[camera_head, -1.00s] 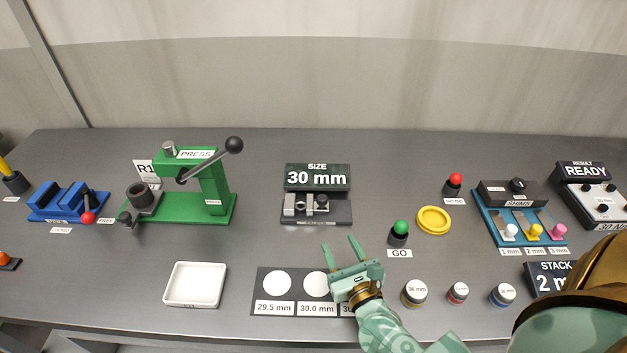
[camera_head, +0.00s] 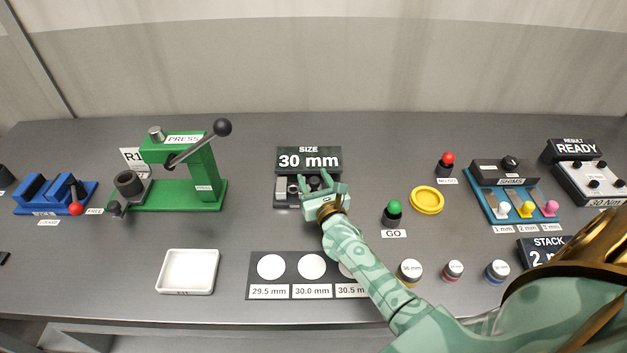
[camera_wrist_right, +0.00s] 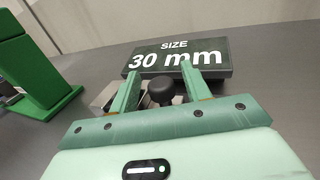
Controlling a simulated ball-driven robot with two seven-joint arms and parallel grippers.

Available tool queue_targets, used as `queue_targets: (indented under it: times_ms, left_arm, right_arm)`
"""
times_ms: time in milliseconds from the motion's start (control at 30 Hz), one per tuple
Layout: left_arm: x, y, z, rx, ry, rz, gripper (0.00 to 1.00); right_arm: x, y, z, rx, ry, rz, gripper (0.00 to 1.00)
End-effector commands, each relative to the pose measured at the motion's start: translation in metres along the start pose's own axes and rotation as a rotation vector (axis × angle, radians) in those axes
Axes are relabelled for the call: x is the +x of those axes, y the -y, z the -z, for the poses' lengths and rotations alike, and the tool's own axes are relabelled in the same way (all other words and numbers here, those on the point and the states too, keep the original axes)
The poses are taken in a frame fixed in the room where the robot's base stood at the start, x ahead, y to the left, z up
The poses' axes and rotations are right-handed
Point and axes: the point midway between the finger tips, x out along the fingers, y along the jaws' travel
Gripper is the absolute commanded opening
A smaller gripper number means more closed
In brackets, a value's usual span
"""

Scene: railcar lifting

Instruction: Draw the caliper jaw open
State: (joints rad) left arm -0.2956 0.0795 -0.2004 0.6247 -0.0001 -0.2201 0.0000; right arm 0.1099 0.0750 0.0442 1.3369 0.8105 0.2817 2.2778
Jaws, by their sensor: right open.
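The caliper (camera_head: 283,193) lies below the black SIZE sign (camera_head: 309,160), which reads 30 mm. My right gripper (camera_head: 312,182) is open over the caliper and hides much of it in the head view. In the right wrist view, the caliper's black knob (camera_wrist_right: 161,91) shows between the two open fingers (camera_wrist_right: 160,82), and a silver jaw block (camera_wrist_right: 104,95) shows at the left finger. I cannot tell whether a finger touches the knob. My left gripper is not in view.
The green press (camera_head: 206,185) stands to the left with its lever raised. The green GO button (camera_head: 393,212) and a yellow ring (camera_head: 427,200) are to the right. A white tray (camera_head: 188,289) and a size card (camera_head: 262,292) lie in front.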

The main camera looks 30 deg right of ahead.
Motion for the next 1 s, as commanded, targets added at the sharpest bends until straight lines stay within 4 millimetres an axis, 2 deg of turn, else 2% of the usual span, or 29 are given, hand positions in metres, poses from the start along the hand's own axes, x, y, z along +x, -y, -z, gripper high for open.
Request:
queue_targets:
  times_ms: [333, 500, 667, 867, 1000]
  left_arm:
    - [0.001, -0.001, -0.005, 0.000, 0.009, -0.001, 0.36]
    - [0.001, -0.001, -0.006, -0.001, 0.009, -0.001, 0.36]
    - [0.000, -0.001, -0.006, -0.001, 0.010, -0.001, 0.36]
    - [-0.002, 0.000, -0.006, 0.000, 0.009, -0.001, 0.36]
    - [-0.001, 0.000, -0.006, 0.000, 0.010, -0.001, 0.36]
  right_arm:
    - [0.005, 0.000, 0.000, 0.000, 0.000, 0.000, 0.48]
    - [0.005, 0.000, 0.000, -0.001, 0.000, 0.000, 0.00]
    - [0.004, 0.003, 0.000, -0.002, 0.000, 0.001, 0.00]
    - [-0.004, 0.027, 0.000, -0.005, 0.000, 0.001, 0.00]
    - [-0.005, 0.030, 0.000, 0.000, 0.000, 0.002, 0.00]
